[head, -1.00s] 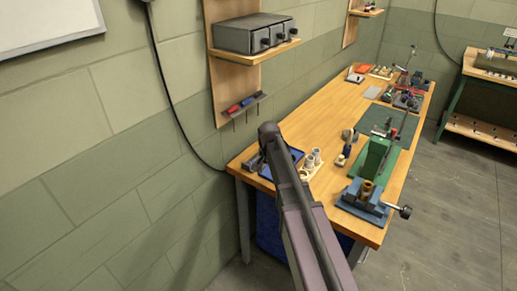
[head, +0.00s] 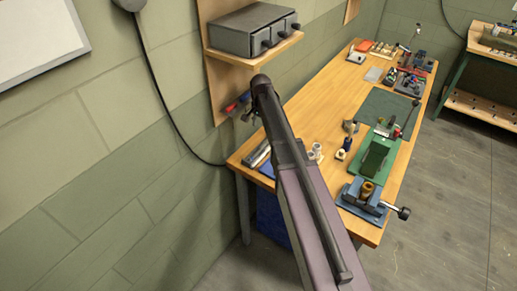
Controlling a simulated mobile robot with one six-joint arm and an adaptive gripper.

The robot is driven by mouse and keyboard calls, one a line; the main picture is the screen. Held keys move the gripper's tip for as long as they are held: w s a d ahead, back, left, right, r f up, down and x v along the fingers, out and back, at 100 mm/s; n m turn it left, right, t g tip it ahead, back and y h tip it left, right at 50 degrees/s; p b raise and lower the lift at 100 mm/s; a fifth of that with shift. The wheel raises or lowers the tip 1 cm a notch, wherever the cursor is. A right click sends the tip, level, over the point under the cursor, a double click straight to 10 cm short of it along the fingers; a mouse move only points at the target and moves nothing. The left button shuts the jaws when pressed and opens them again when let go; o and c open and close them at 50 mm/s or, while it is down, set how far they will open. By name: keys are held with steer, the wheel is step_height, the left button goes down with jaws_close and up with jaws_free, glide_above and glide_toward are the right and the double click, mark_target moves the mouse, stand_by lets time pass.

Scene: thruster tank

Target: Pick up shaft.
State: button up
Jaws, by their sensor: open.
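My arm rises from the bottom of the head view, and its dark elbow end stands in front of the wall and the bench's near left corner. My gripper is not clearly seen; only a small dark part shows beside the elbow. Grey bar-like pieces (head: 258,153) lie at the blue tray (head: 266,170) on the bench's near left corner. One of them may be the shaft, but I cannot tell at this size. My arm hides part of the tray area.
The wooden bench (head: 318,108) runs along the wall. It holds a blue vise-like fixture (head: 362,196), a green block-like device (head: 374,156), small pale cylinders (head: 316,150) and a dark green mat (head: 385,108). A shelf with grey drawers (head: 252,33) hangs above. Floor right of the bench is clear.

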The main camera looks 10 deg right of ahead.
steer(key=shift+f, duration=0.15)
steer(key=b, duration=0.9)
glide_above(259, 149)
steer(key=f, duration=0.8)
steer(key=shift+s+d+f, duration=0.15)
steer(key=shift+s+f, duration=0.05)
steer(key=shift+s, duration=0.15)
steer(key=shift+w+f+b, duration=0.15)
steer(key=shift+f+b, duration=2.3)
steer(key=shift+f, duration=0.15)
jaws_close()
